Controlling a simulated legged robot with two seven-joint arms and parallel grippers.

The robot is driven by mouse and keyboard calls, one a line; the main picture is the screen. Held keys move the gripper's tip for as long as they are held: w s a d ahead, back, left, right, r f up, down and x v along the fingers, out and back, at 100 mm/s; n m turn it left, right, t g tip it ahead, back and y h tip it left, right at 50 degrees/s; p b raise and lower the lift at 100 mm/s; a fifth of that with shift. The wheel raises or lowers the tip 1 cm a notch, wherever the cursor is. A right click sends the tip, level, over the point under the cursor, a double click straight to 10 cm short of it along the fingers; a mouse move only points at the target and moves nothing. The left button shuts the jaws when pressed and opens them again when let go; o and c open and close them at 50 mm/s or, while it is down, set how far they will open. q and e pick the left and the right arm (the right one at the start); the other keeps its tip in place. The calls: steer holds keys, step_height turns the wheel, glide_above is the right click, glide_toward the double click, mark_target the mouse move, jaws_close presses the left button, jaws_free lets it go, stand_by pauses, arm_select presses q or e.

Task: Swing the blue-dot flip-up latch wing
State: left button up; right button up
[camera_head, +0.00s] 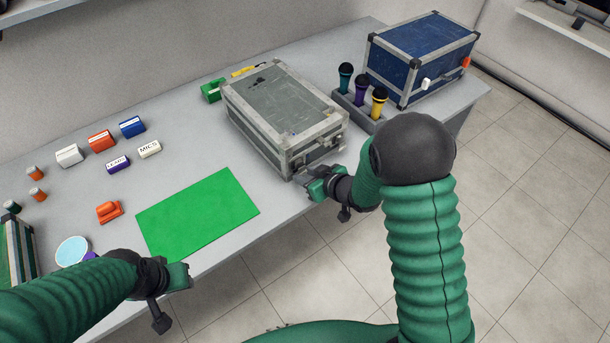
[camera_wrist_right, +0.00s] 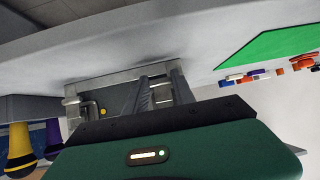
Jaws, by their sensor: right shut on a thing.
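The grey case (camera_head: 268,100) with metal edges stands shut on the table, its latched front facing me. My right gripper (camera_head: 310,178) is at the lower left of this front, shut on what seems to be the latch wing there. In the right wrist view its two fingers (camera_wrist_right: 160,92) reach the case front (camera_wrist_right: 110,88), and they hide the held part. I cannot make out a blue dot. A yellow dot (camera_wrist_right: 103,111) shows on another latch beside the fingers. My left gripper (camera_head: 182,276) is over the table's front edge, away from the case; its jaws are unclear.
A rack of microphones (camera_head: 360,105) and a blue case (camera_head: 420,55) stand right of the grey case. A green mat (camera_head: 198,213) lies left of it. Several small labelled blocks (camera_head: 101,139) and an orange item (camera_head: 109,211) lie farther left.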

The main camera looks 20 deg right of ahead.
steer(key=shift+s+d+r, duration=0.1)
steer(key=shift+s+d, duration=0.25)
steer(key=shift+d, duration=0.25)
steer(key=shift+s+a, duration=0.1)
steer(key=shift+a, duration=0.05)
steer(key=shift+c, duration=0.2)
steer(key=shift+s+r+p, duration=0.1)
steer(key=shift+s+p, duration=0.2)
arm_select(q)
steer(key=shift+d+r, duration=0.15)
steer(key=shift+r, duration=0.2)
arm_select(e)
steer(key=shift+o, duration=0.2)
arm_select(q)
steer(key=shift+d, duration=0.1)
arm_select(e)
steer(key=shift+c, duration=0.2)
steer(key=shift+o, duration=0.2)
steer(key=shift+s+d+r, duration=0.1)
steer(key=shift+s+d, duration=0.2)
steer(key=shift+s, duration=0.1)
arm_select(q)
steer(key=shift+r, duration=0.35)
arm_select(e)
steer(key=shift+s, duration=0.15)
